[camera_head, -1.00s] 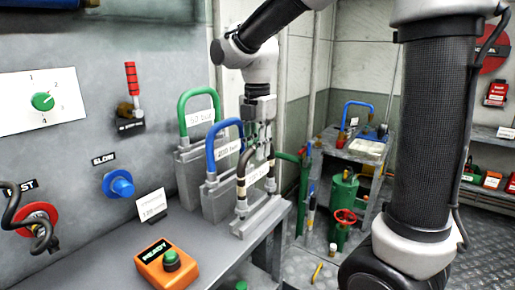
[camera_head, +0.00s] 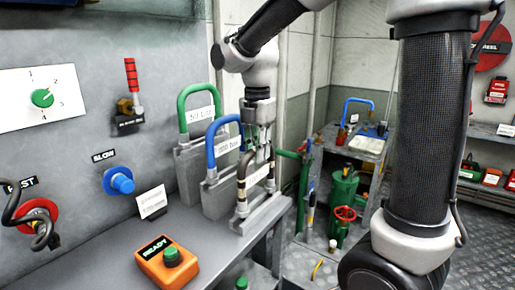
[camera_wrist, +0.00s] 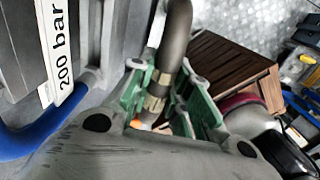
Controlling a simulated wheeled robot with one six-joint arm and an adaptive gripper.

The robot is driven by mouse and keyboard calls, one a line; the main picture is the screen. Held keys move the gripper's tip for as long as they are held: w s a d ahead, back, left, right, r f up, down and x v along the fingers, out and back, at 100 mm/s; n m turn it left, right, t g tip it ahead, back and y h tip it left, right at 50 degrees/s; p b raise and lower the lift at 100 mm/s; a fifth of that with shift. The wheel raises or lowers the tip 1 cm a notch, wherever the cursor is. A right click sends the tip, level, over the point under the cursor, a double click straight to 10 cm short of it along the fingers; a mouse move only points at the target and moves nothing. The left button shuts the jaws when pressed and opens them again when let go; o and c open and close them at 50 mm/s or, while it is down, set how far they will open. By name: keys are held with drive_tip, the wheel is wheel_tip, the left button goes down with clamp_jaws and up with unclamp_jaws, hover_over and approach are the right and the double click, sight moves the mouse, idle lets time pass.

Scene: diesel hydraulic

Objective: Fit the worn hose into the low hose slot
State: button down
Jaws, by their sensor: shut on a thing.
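The worn hose (camera_head: 242,180) is a dark arch with tan bands, upright at the front grey stand (camera_head: 262,213) on the bench. A white label behind the arch is partly covered. My gripper (camera_head: 260,153) is above the stand, shut on the worn hose. In the wrist view the hose (camera_wrist: 176,40) passes between the green fingers of my gripper (camera_wrist: 160,98). The hose ends reach down to the stand; I cannot tell whether they are fully seated.
A blue hose (camera_head: 211,152) labelled 200 bar and a green hose (camera_head: 182,105) labelled 50 bar stand in taller holders just behind. An orange READY button box (camera_head: 166,262) sits on the bench front. A cart with another blue hose (camera_head: 357,101) is at the back right.

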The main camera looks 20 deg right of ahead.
drive_tip(key=shift+f, duration=0.65)
drive_tip(key=c, duration=1.3)
unclamp_jaws()
drive_tip(key=shift+o, duration=0.2)
